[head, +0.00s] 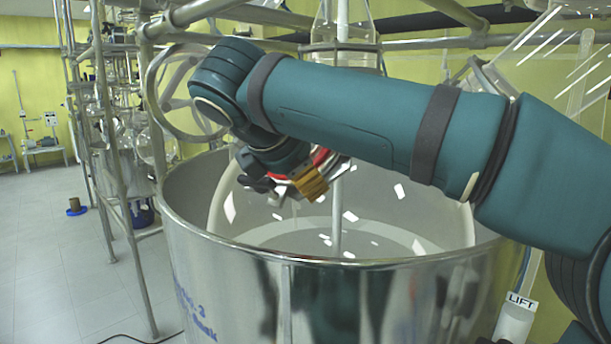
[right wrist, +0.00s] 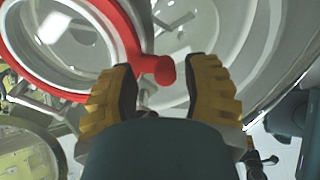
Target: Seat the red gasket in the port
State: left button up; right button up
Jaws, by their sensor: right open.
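The red gasket (right wrist: 137,25) is a ring with a short, round-ended tab at upper left in the right wrist view. It appears around or in front of a round glass opening (right wrist: 65,38), probably the port; I cannot tell whether it is seated. My right gripper (right wrist: 163,78) has its yellow fingers apart, and the tab's end shows between the fingertips, with no grip on it. In the head view my right gripper (head: 308,182) hangs over the vessel, below my arm. A bit of red (head: 321,156) shows behind it; the port is mostly hidden there.
A large steel vessel (head: 230,268) with glass inside stands below my right arm. A vertical shaft (head: 337,215) rises in it. Metal frame tubes (head: 95,120) stand at left and across the top. A LIFT label (head: 521,300) is at lower right.

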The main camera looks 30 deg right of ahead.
jog(key=v, duration=1.1)
jog(key=shift+d, duration=0.1)
jog(key=shift+f, duration=0.1)
